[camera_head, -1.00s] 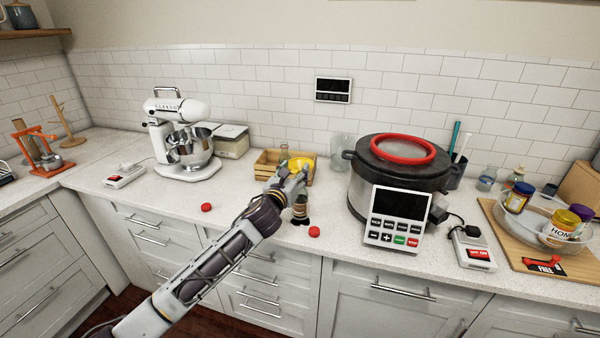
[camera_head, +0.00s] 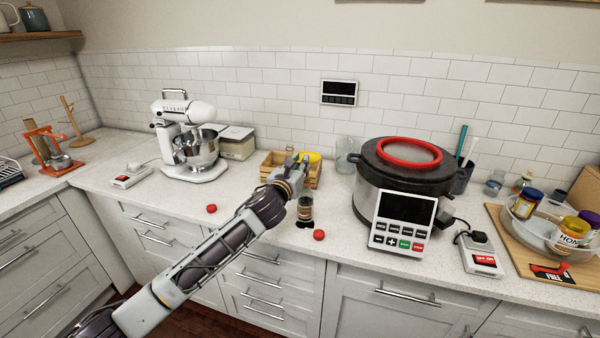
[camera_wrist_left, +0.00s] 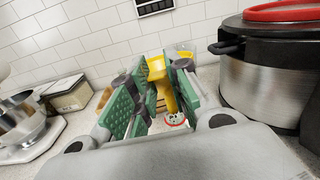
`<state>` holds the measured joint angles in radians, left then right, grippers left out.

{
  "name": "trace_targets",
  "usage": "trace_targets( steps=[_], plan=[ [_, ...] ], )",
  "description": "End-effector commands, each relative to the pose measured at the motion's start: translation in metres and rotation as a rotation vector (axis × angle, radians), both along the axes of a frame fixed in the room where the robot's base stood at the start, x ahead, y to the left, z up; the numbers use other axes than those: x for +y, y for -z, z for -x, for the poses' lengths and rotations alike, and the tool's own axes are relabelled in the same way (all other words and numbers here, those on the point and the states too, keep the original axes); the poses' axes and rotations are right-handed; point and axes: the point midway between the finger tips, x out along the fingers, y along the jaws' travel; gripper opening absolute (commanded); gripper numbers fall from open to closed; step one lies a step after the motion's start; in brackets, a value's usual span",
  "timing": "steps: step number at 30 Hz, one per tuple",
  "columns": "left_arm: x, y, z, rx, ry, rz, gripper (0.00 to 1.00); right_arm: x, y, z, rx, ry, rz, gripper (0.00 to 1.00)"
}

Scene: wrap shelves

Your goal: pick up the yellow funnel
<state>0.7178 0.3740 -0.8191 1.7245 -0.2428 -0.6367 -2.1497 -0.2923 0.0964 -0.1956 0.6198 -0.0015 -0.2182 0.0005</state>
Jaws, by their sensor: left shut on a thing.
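The yellow funnel (camera_wrist_left: 158,72) is between the green finger pads of my left gripper (camera_wrist_left: 152,100) in the left wrist view. My left gripper (camera_head: 298,165) is shut on it, at the front of the wooden crate (camera_head: 270,173) in the head view. Only a little yellow (camera_head: 313,157) shows there, just past the fingertips, and the gripper hides the rest. In the wrist view another yellow rounded part (camera_wrist_left: 185,50) shows behind the fingers; I cannot tell if it belongs to the funnel. My right gripper is not in view.
A large cooker (camera_head: 372,190) is close on the right, with a glass jar (camera_head: 346,155) behind. A stand mixer (camera_head: 185,140) is on the left.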

Motion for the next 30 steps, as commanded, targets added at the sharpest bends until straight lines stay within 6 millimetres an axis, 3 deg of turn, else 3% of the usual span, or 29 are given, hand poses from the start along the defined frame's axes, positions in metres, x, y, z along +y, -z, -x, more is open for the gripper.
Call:
trace_targets(
  steps=[12, 19, 30],
  plan=[
    [0.000, -0.051, 0.000, -0.001, 0.001, -0.001, 0.00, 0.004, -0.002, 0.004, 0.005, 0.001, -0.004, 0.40],
    [0.000, -0.061, 0.000, 0.000, 0.000, -0.001, 0.00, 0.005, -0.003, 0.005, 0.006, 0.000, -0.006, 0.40],
    [0.000, -0.062, 0.000, 0.001, 0.000, 0.000, 0.00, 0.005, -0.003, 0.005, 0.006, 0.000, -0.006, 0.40]
  ],
)
